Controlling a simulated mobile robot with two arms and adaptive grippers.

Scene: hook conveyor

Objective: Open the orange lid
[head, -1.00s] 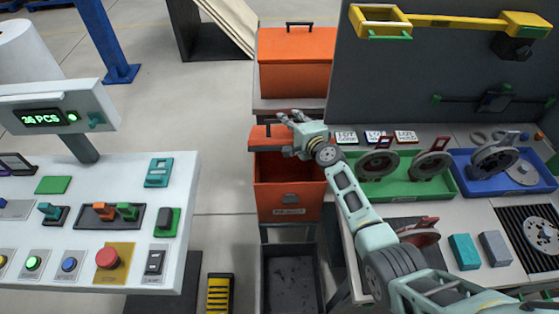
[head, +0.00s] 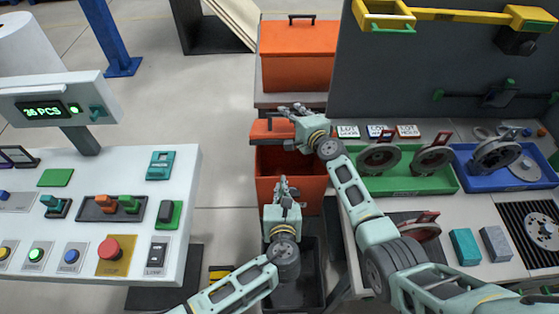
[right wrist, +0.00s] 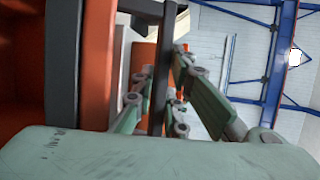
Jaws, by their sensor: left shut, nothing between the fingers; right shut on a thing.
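The orange lid (head: 268,129) stands raised over the front orange bin (head: 265,188), whose dark inside shows below it. My right gripper (head: 288,110) is at the lid's top, shut on its black handle. In the right wrist view the handle (right wrist: 158,75) runs between the fingers, and the orange lid (right wrist: 98,60) is at the left. My left gripper (head: 282,185) is shut and empty, pointing up in the picture before the bin's front. It hides part of that front. My right gripper hides part of the lid.
A second orange box (head: 296,60) with a closed, black-handled top stands behind. A dark open tray (head: 313,265) lies low in front. The white control panel (head: 125,185) is at left. The worktable with a green tray (head: 400,183) and a blue tray (head: 470,180) is at right.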

